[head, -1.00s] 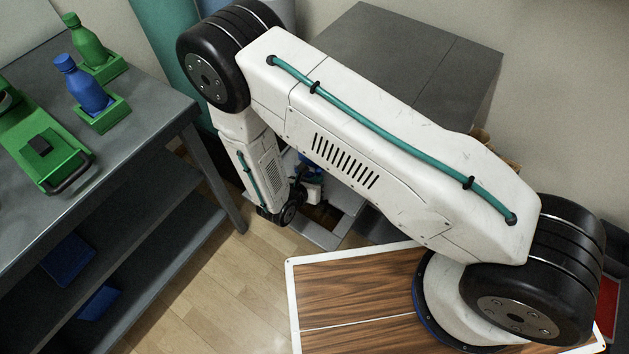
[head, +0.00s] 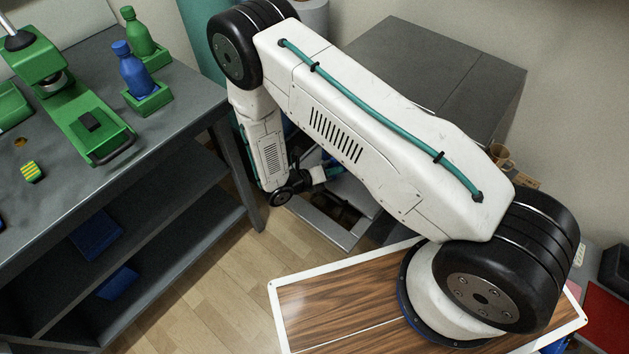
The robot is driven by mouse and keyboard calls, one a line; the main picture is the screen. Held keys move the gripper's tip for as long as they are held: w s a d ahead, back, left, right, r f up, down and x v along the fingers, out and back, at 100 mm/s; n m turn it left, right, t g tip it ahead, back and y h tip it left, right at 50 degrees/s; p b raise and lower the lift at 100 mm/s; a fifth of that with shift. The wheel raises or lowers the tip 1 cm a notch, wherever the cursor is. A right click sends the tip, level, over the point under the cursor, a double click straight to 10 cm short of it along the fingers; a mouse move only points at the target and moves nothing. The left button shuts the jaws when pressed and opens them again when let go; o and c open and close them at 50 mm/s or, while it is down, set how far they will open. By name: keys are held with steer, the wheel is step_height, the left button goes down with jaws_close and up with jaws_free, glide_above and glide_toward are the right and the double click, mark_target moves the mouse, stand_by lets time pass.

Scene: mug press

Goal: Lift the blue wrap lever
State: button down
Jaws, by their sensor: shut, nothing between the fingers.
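I cannot make out a blue wrap lever in the head view. A green press (head: 92,128) stands on the grey bench at the left, with a dark bar handle at its front end and a green upper part (head: 38,60) at the picture's left edge. My white arm crosses the middle of the view, and its wrist hangs down beside the grey cabinet, away from the press. My gripper's fingers are hidden behind the arm.
A blue bottle (head: 132,70) and a green bottle (head: 138,33) stand in green holders on the grey bench (head: 185,100). A yellow-green striped block (head: 32,172) lies nearer. A grey cabinet (head: 425,65) stands behind my arm. A brown mug (head: 501,158) is at the right. Wooden floor (head: 225,290) is clear between.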

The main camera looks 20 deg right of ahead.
steer(key=shift+d, duration=0.25)
steer(key=shift+a+r, duration=0.15)
steer(key=shift+r, duration=0.65)
steer(key=v, duration=1)
steer(key=shift+a+f, duration=0.15)
steer(key=shift+f, duration=0.25)
steer(key=shift+w, duration=0.1)
